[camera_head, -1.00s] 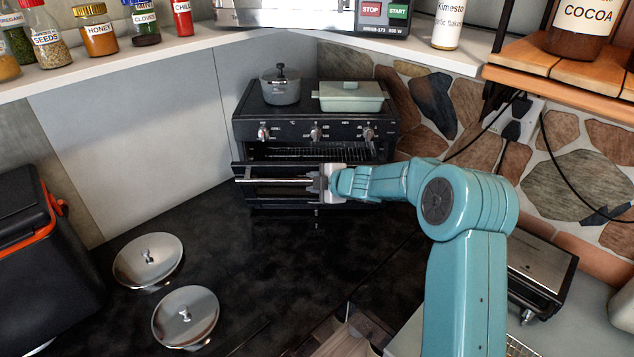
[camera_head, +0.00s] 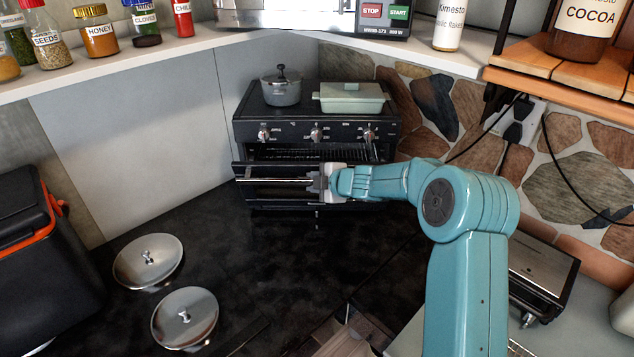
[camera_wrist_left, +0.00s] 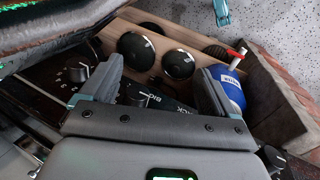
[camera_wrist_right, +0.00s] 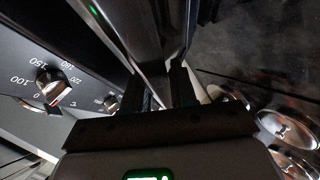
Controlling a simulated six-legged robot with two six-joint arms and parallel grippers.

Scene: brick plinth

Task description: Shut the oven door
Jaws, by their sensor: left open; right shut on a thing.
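The black oven (camera_head: 316,128) stands in the counter corner. Its door (camera_head: 285,190) is partly open, with the wire rack showing in the gap above it. A metal bar handle (camera_head: 275,181) runs along the door. My right gripper (camera_head: 322,183) is shut on the handle near its middle. In the right wrist view the handle (camera_wrist_right: 160,40) runs between the fingers (camera_wrist_right: 160,88), with an oven knob (camera_wrist_right: 55,82) at the left. My left gripper (camera_wrist_left: 155,88) is open and empty in the left wrist view, above a wooden drawer or box; it is not in the head view.
A grey pot (camera_head: 281,86) and a pale green dish (camera_head: 350,97) sit on the oven. Two metal lids (camera_head: 148,261) lie on the dark counter at left, near a black cooler (camera_head: 40,240). A grill (camera_head: 540,265) is at right. The counter before the oven is clear.

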